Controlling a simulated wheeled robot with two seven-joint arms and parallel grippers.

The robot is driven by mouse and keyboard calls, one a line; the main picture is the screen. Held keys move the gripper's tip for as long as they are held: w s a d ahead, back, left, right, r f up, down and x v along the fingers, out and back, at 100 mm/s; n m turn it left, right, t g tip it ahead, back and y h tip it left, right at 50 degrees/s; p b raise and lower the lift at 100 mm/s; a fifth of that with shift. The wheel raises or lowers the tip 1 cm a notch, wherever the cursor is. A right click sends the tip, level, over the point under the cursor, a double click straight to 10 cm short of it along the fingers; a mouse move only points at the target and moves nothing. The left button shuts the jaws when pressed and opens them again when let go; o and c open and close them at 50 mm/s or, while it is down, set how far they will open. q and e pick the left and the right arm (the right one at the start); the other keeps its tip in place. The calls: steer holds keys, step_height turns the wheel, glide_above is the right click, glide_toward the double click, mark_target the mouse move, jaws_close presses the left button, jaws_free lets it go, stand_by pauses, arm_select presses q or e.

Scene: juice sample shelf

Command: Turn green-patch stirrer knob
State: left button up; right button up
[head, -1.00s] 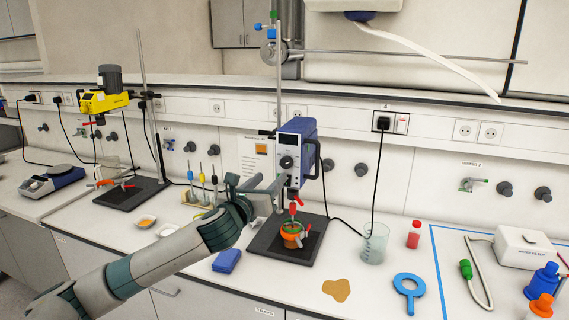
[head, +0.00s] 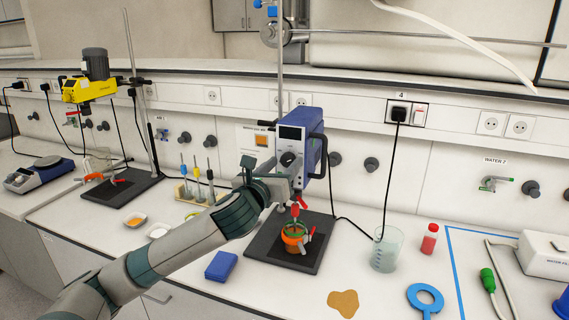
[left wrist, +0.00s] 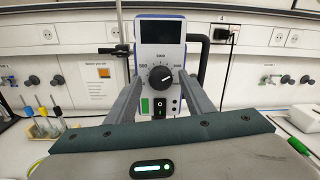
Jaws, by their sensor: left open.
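The blue-and-white stirrer (head: 302,140) hangs on a stand over an orange-and-green vessel (head: 294,238). Its black round knob (head: 288,159) is on the front panel under a dark display. In the left wrist view the knob (left wrist: 161,77) has a white pointer mark and a scale around it, with the green patch (left wrist: 145,106) below left and a black switch below. My left gripper (head: 280,172) is open and close to the panel. In the left wrist view its two fingers stand left and right of the knob; I cannot tell whether they touch it.
A second, yellow stirrer (head: 90,88) stands at the left. A blue block (head: 221,266) is below my arm. A brown spill (head: 343,302) marks the front bench.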

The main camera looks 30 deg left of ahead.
steer(key=shift+s+d, duration=0.1)
steer(key=shift+s, duration=0.05)
arm_select(q)
steer(key=shift+s, duration=0.1)
steer(key=shift+r, duration=0.1)
steer(key=shift+c, duration=1.2)
steer(key=c, duration=0.8)
arm_select(e)
steer(key=shift+s+d, duration=0.2)
